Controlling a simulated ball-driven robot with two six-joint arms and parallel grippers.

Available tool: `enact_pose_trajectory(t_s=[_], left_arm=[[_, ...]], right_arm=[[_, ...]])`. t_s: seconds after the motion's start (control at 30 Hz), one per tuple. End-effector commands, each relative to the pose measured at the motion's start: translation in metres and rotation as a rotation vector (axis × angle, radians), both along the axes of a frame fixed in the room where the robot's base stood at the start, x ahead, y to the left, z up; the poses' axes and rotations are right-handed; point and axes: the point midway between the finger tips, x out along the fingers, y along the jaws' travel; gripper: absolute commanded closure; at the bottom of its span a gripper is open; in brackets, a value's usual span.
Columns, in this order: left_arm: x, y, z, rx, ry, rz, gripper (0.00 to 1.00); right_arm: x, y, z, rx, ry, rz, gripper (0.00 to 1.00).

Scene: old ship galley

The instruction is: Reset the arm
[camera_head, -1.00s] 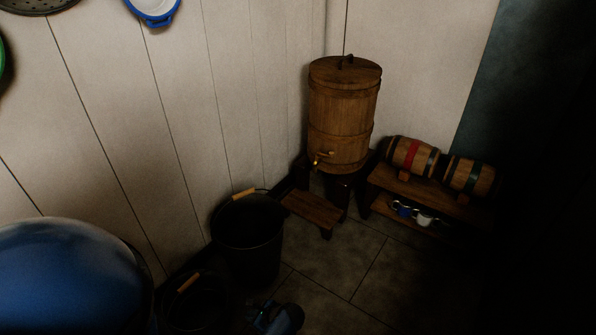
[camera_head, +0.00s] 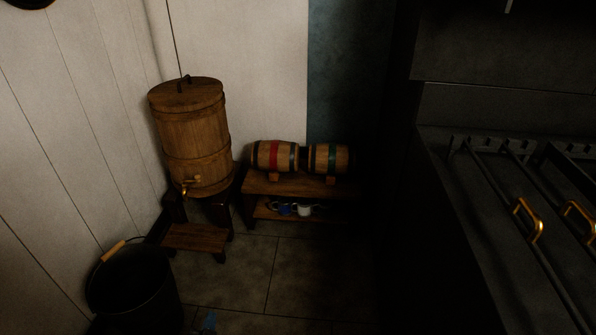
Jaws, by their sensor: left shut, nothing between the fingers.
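My left gripper (camera_head: 207,321) shows only as a small dark and blue piece at the bottom edge, low over the floor and right of the black bucket. It is shut and empty, and most of it is cut off by the frame. My right gripper is not in view.
A black bucket (camera_head: 135,290) stands at the lower left. A wooden barrel with a tap (camera_head: 195,140) stands in the corner behind a low step (camera_head: 195,238). Two small kegs lie on a shelf (camera_head: 290,186) with mugs below. A dark stove (camera_head: 470,230) fills the right. Tiled floor (camera_head: 290,275) is clear between.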

Motion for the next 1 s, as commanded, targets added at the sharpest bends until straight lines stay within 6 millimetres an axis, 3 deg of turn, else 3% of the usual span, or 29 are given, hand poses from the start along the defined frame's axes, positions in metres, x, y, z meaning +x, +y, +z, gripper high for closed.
enact_pose_trajectory(t_s=[0.1,0.3,0.5,0.6,0.7,0.73,1.0], left_arm=[[-0.045,-0.016,0.061,-0.206,-0.184,-0.012,1.00],[-0.113,-0.026,0.141,-0.431,-0.369,-0.029,1.00],[-0.158,-0.028,0.169,-0.488,-0.371,-0.027,1.00],[-0.177,-0.030,0.168,-0.490,-0.329,-0.023,1.00],[-0.198,-0.033,0.154,-0.490,-0.262,-0.019,1.00],[-0.194,-0.032,0.171,-0.490,-0.276,-0.020,1.00],[-0.193,-0.032,0.223,-0.488,-0.278,-0.019,1.00]], right_arm=[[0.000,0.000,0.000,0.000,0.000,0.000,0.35],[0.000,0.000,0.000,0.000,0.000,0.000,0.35],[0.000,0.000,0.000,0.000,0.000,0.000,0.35],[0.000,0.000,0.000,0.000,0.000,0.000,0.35],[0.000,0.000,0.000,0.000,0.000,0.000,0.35],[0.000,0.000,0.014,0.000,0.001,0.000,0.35],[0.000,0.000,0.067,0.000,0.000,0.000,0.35]])
